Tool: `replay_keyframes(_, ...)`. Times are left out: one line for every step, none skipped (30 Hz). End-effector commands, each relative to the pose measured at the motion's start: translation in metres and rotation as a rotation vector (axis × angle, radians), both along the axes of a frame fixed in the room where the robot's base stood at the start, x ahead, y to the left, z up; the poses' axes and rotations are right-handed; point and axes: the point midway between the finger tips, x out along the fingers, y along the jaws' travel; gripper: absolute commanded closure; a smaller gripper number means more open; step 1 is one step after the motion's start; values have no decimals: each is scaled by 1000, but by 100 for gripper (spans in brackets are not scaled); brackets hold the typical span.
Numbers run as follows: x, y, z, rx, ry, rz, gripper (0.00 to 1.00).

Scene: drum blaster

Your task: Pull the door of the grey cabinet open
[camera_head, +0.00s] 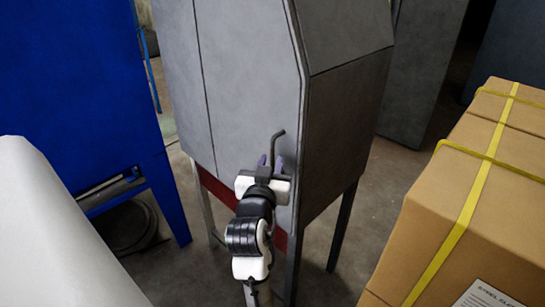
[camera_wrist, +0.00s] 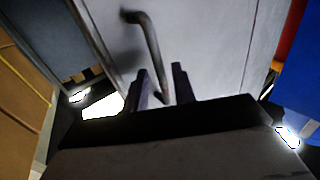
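The grey cabinet (camera_head: 345,120) stands on legs in the middle of the head view. Its door (camera_head: 250,75) is the grey front panel and looks shut, flush with the frame. A bent grey bar handle (camera_head: 276,140) sticks out near the door's right edge; it also shows in the wrist view (camera_wrist: 149,40). My gripper (camera_head: 271,163) is at the handle's lower part.
A blue cabinet (camera_head: 75,80) stands at the left, with a white rounded surface (camera_head: 45,230) in front. Cardboard boxes with yellow straps (camera_head: 480,200) stand at the right. Bare floor (camera_head: 375,215) shows between the grey cabinet and the boxes.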

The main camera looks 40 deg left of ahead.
Motion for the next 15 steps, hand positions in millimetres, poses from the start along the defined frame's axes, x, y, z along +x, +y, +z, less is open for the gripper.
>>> replay_keyframes(6, 4, 2, -1, 0, 0, 74)
replay_keyframes(9, 6, 2, -1, 0, 0, 74)
replay_keyframes(13, 8, 1, -1, 0, 0, 74)
replay_keyframes(15, 9, 1, -1, 0, 0, 74)
replay_keyframes(17, 10, 1, -1, 0, 0, 74)
replay_keyframes(19, 11, 1, 0, -1, 0, 74)
replay_keyframes(20, 11, 1, 0, -1, 0, 74)
replay_keyframes(21, 12, 0, 0, -1, 0, 74)
replay_keyframes(21, 12, 0, 0, -1, 0, 74)
replay_keyframes(22, 12, 0, 0, -1, 0, 74)
replay_keyframes(22, 12, 0, 0, -1, 0, 74)
replay_keyframes(22, 12, 0, 0, -1, 0, 74)
replay_keyframes(22, 12, -1, 0, -1, 0, 74)
replay_keyframes(22, 12, -1, 0, -1, 0, 74)
replay_keyframes(22, 12, -1, 0, -1, 0, 74)
